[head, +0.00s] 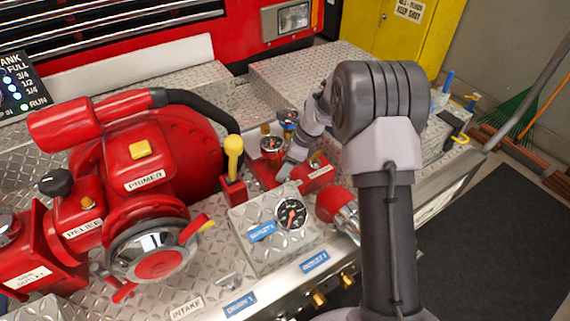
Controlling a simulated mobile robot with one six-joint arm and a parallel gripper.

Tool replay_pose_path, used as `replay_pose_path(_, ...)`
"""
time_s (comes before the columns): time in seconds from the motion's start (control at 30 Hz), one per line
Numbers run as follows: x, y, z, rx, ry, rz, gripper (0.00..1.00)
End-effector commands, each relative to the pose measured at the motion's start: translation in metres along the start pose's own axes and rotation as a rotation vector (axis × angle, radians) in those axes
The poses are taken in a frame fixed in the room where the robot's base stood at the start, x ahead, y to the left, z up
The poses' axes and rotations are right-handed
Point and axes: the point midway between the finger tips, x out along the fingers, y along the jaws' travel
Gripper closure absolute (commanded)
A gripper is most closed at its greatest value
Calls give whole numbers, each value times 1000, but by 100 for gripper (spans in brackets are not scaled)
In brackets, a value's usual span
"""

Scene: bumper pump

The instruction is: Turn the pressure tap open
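My gripper (290,164) reaches down from my arm to the small gauges and red fittings at the middle of the pump panel. Its fingers are small and partly hidden, so I cannot tell whether they are open or shut. A small brass fitting (316,158) sits on a red block with a white label (320,172), just right of my gripper. Another brass piece (265,129) stands by a red-rimmed gauge (271,146), left of my gripper. I cannot tell which of them is the pressure tap, as the labels are too small to read.
A yellow-knobbed lever (233,150) stands left of my gripper. A box with a round gauge (291,215) is in front. The red primer pump (145,165) fills the left. A yellow cabinet (405,40) stands behind. A dark floor mat (490,230) lies clear at right.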

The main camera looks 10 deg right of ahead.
Motion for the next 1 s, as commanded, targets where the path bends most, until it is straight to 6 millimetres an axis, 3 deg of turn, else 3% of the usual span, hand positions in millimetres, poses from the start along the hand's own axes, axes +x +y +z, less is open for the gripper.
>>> replay_pose_path(0.27,0,0,0,-1,0,-1,82)
replay_pose_path(0.3,0,0,0,-1,0,-1,38)
replay_pose_path(0.4,0,0,0,0,0,-1,20)
replay_pose_path(0.77,-8,0,1,1,-1,-2,20)
replay_pose_path(0.87,-32,-1,2,1,0,-3,20)
replay_pose_path(1.0,-82,-1,2,1,0,-5,20)
